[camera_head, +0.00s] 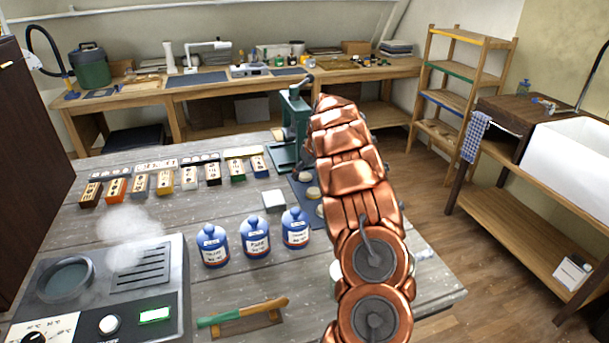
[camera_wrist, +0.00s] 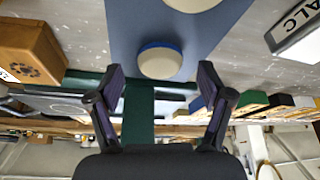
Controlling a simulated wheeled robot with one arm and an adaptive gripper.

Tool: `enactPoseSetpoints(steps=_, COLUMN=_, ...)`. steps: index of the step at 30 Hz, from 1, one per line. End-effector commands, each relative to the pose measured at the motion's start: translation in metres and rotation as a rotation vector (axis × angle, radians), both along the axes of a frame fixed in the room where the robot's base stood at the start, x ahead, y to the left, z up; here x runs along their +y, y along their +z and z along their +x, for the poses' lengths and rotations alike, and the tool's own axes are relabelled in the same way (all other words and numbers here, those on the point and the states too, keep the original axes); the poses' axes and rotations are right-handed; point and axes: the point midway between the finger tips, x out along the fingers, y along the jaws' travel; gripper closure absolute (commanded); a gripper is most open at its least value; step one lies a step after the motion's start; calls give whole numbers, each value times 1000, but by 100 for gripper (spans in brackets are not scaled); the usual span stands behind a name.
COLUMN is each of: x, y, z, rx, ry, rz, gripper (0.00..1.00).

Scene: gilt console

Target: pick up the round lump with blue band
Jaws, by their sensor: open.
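The round lump with blue band (camera_wrist: 160,62) is a pale, low disc on the blue mat (camera_wrist: 125,30) in the wrist view. A blue band shows along its far edge. My gripper (camera_wrist: 160,82) is open, with one finger on each side just below the lump in the picture; nothing is between the fingers. I cannot tell its height above the mat. A second pale lump (camera_wrist: 192,3) is cut off by the top edge. In the head view, pale lumps (camera_head: 313,192) lie beside my copper arm, which hides my gripper; no band can be made out there.
A green press (camera_head: 292,125) stands behind the mat. A white block (camera_head: 273,201) and several blue-lidded jars (camera_head: 256,237) stand left of it. A row of small labelled boxes (camera_head: 189,177) is further left. A brown block (camera_wrist: 30,52) shows in the wrist view.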

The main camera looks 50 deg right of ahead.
Motion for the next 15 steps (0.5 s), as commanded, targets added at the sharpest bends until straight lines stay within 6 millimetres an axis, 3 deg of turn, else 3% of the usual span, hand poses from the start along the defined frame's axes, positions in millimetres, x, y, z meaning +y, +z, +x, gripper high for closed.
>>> enactPoseSetpoints(steps=9, x=0, y=-9, z=3, rx=1, ry=0, rz=3, gripper=21)
enactPoseSetpoints(steps=15, x=0, y=-9, z=2, rx=2, ry=-1, rz=2, gripper=40)
